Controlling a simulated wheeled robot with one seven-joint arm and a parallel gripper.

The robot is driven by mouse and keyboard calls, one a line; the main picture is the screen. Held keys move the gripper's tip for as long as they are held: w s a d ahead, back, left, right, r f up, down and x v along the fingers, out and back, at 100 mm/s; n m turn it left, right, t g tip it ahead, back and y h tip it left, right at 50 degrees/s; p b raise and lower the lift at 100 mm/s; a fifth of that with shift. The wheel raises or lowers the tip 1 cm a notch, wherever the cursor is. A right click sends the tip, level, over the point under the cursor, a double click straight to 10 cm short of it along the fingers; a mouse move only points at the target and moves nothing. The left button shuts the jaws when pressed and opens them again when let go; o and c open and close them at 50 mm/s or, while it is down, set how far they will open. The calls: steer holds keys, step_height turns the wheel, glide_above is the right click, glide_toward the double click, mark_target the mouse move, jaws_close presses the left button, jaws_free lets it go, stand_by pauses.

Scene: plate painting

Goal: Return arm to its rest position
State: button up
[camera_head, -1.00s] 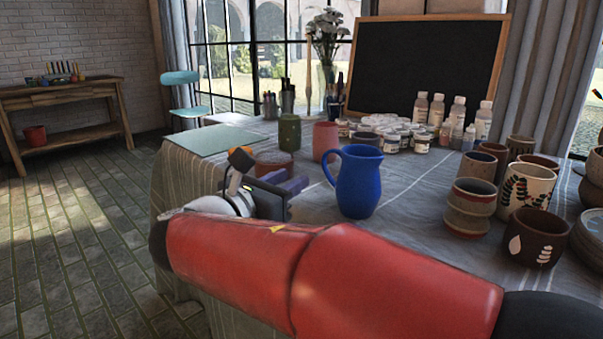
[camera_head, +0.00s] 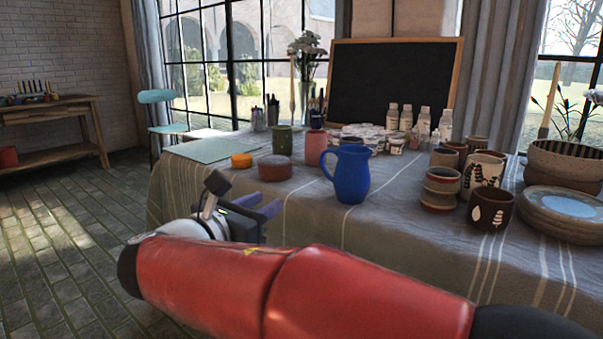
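My red arm (camera_head: 290,285) stretches across the bottom of the head view, in front of the table. My gripper (camera_head: 262,206) is at its left end, off the table's front left part, with its fingers pointing right. The two purple-grey fingers look apart, and nothing shows between them. A blue jug (camera_head: 351,175) stands upright on the table to the right of the gripper. A reddish-brown round pot (camera_head: 275,168) and an orange round piece (camera_head: 241,160) are on the table behind the gripper.
The cloth-covered table (camera_head: 400,220) holds several pots and bowls at right, including a stack of plates (camera_head: 562,212). Paint jars, bottles and a blackboard (camera_head: 392,85) stand at the back. The tiled floor (camera_head: 60,230) at left is clear.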

steer(key=s+d+f+m+g+y+p, duration=0.1)
steer(key=s+d+f+m+g, duration=0.2)
steer(key=d, duration=0.4)
steer(key=s+d+f+m+g, duration=0.2)
steer(key=d+m, duration=0.3)
steer(key=d, duration=0.1)
steer(key=s+d+f+m+g+y+p, duration=0.1)
steer(key=s+d+f+m+g, duration=0.2)
steer(key=d, duration=0.4)
steer(key=s+d+f+m+y+p, duration=0.1)
steer(key=s+f+m+y, duration=0.2)
steer(key=s+m, duration=0.3)
steer(key=s+d+f+m+g+y+p, duration=0.1)
steer(key=s+f+m+y, duration=0.3)
steer(key=m, duration=0.8)
steer(key=shift+s+d, duration=0.25)
steer(key=shift+s, duration=0.95)
